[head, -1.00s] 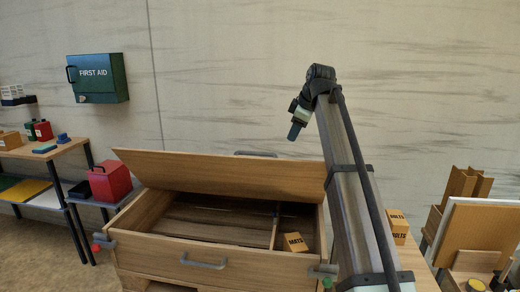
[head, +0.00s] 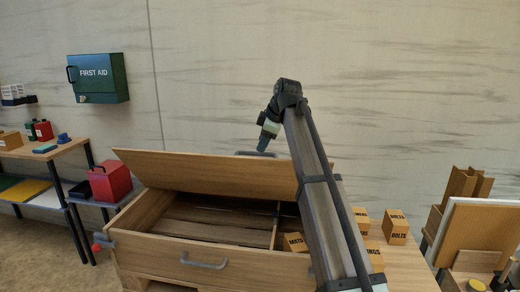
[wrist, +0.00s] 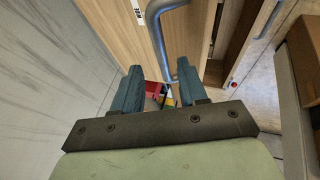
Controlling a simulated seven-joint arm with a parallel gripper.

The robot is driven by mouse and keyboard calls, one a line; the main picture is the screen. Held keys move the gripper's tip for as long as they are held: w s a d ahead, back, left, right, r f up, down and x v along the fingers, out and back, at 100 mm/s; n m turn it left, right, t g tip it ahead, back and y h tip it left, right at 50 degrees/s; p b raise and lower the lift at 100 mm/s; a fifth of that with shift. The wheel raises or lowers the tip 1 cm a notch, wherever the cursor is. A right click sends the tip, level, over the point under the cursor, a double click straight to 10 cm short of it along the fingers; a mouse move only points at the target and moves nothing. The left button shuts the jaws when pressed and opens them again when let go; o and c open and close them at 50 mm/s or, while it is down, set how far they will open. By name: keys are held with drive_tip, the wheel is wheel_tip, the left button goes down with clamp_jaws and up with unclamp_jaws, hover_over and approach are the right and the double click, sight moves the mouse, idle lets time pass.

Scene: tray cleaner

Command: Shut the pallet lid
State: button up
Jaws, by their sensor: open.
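The pallet lid (head: 205,172) is a wooden panel standing tilted open over the wooden pallet box (head: 155,252). A grey bar handle (head: 243,154) shows at the lid's top edge, partly hidden by my gripper. My gripper (head: 262,148) is above and beside that handle, pointing down. In the wrist view my gripper (wrist: 160,82) has its two blue-grey fingers apart with nothing held. The curved lid handle (wrist: 157,30) runs down towards the gap between the fingers. I cannot tell whether they touch it.
A small labelled wooden block (head: 294,242) lies inside the box, in its right compartment. More blocks (head: 396,228) stand on the table at right. A red case (head: 110,180) sits on the shelf at left. A green first aid box (head: 98,78) hangs on the wall.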

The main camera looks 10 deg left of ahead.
sight(260, 154)
drive_tip(key=shift+x, duration=1.95)
drive_tip(key=shift+c, duration=0.3)
drive_tip(key=shift+w, duration=0.1)
clamp_jaws()
